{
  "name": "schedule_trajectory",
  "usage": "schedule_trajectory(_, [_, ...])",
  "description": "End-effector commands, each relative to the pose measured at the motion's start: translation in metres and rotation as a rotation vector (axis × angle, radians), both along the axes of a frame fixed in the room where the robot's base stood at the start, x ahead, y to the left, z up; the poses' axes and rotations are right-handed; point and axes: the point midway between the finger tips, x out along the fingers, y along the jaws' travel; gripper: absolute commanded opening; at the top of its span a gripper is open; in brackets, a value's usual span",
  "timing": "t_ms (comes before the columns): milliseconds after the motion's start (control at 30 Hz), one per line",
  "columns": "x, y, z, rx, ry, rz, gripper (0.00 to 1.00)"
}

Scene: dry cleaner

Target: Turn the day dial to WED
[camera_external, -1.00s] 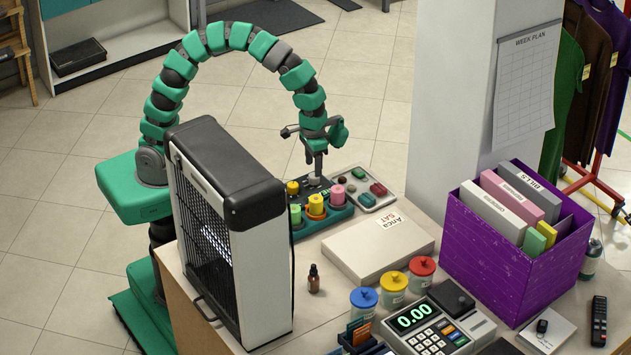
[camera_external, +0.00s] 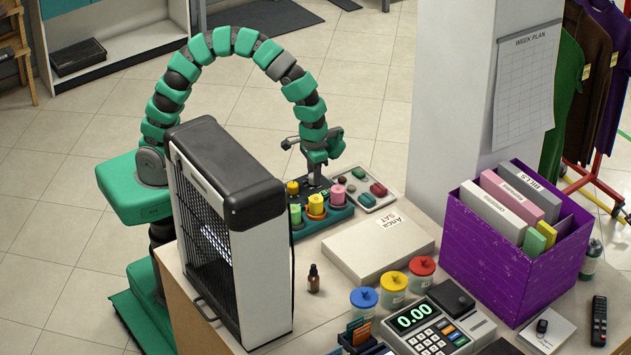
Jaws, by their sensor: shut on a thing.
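A dark teal unit (camera_external: 336,214) sits at the back edge of the counter, with yellow, green, orange and pink spools on it. My gripper (camera_external: 316,184) points straight down over the back of this unit, behind the spools. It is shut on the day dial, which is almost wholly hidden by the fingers. The dial's day markings are too small and too covered to read, so I cannot tell which day it points to.
A tall black-and-white heater-like appliance (camera_external: 232,225) stands close in front of my arm. A tray of small pieces (camera_external: 385,201) lies just right of the unit. A pale flat box (camera_external: 375,247) lies in front, and a purple file box (camera_external: 500,258) stands at right.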

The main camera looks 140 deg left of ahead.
Motion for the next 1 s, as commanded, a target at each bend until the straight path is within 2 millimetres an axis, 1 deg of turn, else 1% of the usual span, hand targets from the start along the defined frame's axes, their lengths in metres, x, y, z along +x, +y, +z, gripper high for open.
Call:
schedule_trajectory(167, [0.0003,-0.0002,0.0,0.0,-0.001,-0.024,0.08])
schedule_trajectory(367, [0.0006,0.0,-0.0001,-0.001,-0.001,-0.115,0.08])
schedule_trajectory(567, [0.0006,0.0003,-0.0001,-0.001,-0.001,-0.276,0.08])
schedule_trajectory(1000, [0.001,0.0004,0.0003,-0.001,0.0,-0.696,0.08])
